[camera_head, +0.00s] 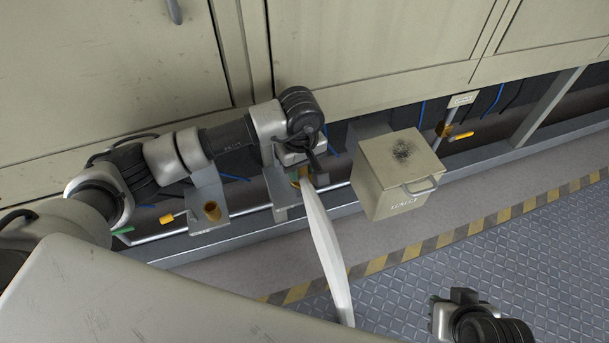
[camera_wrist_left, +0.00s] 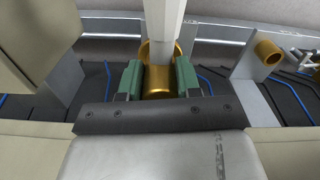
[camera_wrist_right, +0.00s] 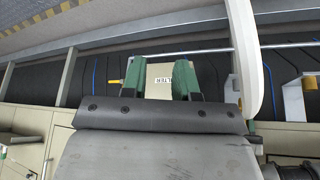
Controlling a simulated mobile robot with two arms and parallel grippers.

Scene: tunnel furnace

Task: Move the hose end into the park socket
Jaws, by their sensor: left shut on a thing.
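My left gripper (camera_head: 306,172) is shut on the brass hose end (camera_wrist_left: 158,80), which shows between its green fingers in the left wrist view. The white hose (camera_head: 325,250) runs from there down toward the floor. The hose end is at a bracket (camera_head: 284,196) on the furnace base, mostly hidden by my gripper in the head view. A brass ring (camera_wrist_left: 147,50) shows behind the hose end; I cannot tell whether the end sits in it. A second bracket bears an empty-looking brass socket (camera_head: 211,211). My right gripper (camera_head: 452,299) is open and empty.
A beige box (camera_head: 400,165) with a handle and a filter label (camera_wrist_right: 166,80) stands right of the hose. Yellow valve handles (camera_head: 463,136) and a pipe run along the base. Furnace panels (camera_head: 370,50) rise behind. The patterned floor (camera_head: 500,250) at the right is clear.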

